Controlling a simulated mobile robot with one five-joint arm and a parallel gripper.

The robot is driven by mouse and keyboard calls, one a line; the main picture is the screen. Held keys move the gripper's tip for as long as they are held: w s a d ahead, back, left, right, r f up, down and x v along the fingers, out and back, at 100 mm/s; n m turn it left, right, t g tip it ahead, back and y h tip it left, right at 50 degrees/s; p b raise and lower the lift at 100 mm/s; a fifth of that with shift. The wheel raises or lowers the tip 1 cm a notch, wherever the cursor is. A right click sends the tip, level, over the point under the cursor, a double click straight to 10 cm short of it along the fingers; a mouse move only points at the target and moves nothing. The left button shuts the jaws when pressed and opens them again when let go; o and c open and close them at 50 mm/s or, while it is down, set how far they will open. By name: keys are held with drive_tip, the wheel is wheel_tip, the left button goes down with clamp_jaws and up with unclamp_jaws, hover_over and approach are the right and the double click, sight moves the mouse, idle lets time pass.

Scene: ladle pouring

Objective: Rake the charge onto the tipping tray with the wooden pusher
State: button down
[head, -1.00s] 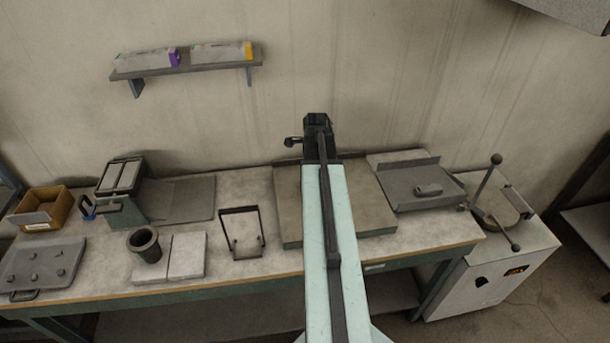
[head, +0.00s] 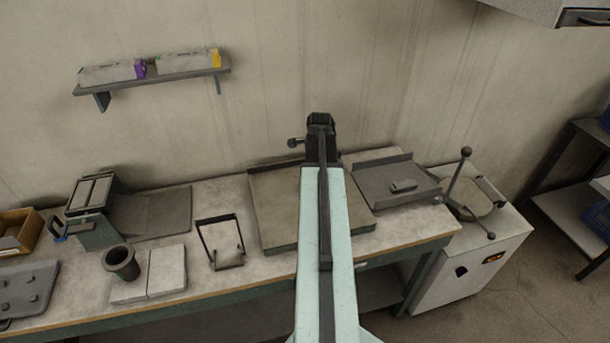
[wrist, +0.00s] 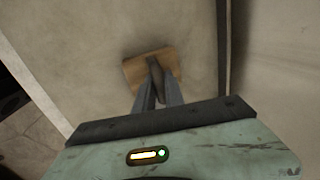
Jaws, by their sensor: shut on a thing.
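My gripper (wrist: 158,98) is shut on the dark handle of the wooden pusher (wrist: 139,72). The pusher's light brown block shows beyond my fingertips in the wrist view, over a plain pale surface. I cannot tell whether it touches that surface. In the head view my arm reaches over the wide grey board, and the pusher is hidden. A grey tray (head: 376,183) with raised walls, which looks like the tipping tray, stands right of my arm. A small grey block (head: 403,186) lies on it. I cannot tell whether that block is the charge.
The wide grey board (head: 275,215) lies under my arm. A wire stand (head: 219,243), a dark cup (head: 120,262) and pale slabs (head: 167,270) are to the left. A white cabinet (head: 470,265) with a ball-ended lever (head: 459,174) stands at the right.

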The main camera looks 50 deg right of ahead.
drive_tip(key=shift+s+d, duration=2.6)
drive_tip(key=shift+d, duration=0.95)
drive_tip(key=shift+s+d, duration=2.55)
drive_tip(key=shift+d, duration=0.95)
drive_tip(key=shift+s+d, duration=2.6)
drive_tip(key=shift+d, duration=0.95)
drive_tip(key=shift+w+a, duration=0.5)
drive_tip(key=shift+a, duration=0.35)
drive_tip(key=w+p+v, duration=0.1)
drive_tip(key=p+v, duration=0.6)
drive_tip(key=shift+w, duration=0.4)
drive_tip(key=shift+r, duration=0.1)
